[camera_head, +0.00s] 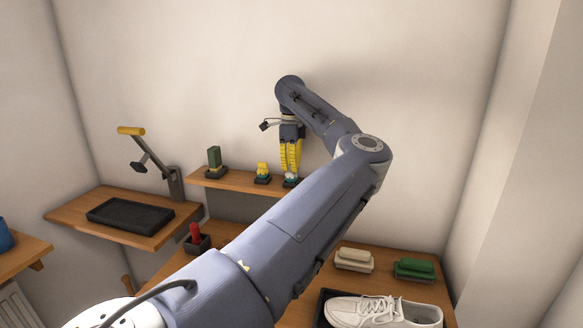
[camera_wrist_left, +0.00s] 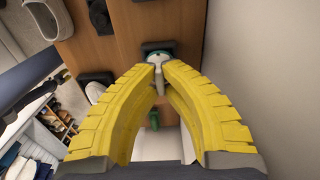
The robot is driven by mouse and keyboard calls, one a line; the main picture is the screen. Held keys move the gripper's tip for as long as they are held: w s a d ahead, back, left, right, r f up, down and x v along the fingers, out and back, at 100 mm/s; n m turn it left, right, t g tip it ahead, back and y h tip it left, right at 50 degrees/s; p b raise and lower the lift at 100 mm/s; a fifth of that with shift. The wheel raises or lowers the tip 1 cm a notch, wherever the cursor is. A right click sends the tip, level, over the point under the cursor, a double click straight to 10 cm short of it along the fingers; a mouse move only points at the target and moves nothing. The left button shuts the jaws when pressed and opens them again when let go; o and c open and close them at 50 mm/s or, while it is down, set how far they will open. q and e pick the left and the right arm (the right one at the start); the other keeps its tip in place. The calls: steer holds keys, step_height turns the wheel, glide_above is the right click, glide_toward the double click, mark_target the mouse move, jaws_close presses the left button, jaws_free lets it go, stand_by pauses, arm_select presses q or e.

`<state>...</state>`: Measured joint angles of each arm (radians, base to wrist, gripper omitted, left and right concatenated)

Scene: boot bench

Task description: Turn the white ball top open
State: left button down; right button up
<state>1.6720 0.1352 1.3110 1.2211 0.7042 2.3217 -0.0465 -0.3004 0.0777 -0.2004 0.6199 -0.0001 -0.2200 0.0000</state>
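The white ball top (camera_head: 291,179), a small white piece on a teal and dark base, stands at the right part of the narrow wall shelf. In the left wrist view its pale top (camera_wrist_left: 158,78) lies between the yellow fingertips, with the teal part just beyond. My left gripper (camera_head: 290,170) points down over it from above. Its fingers converge on the pale top and appear to touch it from both sides; they partly hide it. My right gripper is in neither view.
A yellow-topped piece (camera_head: 263,172) and a green block (camera_head: 214,160) stand to the left on the same shelf (camera_head: 233,181). A yellow-handled lever (camera_head: 131,131) and black tray (camera_head: 130,216) are farther left. White shoe (camera_head: 378,311) and brushes (camera_head: 414,269) lie on the lower bench.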

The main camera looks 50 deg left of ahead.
arm_select(q)
steer(key=n, duration=0.8)
steer(key=shift+n, duration=0.3)
steer(key=n, duration=0.4)
steer(key=shift+n, duration=1.9)
steer(key=c, duration=1.5)
jaws_free()
steer(key=shift+c, duration=0.2)
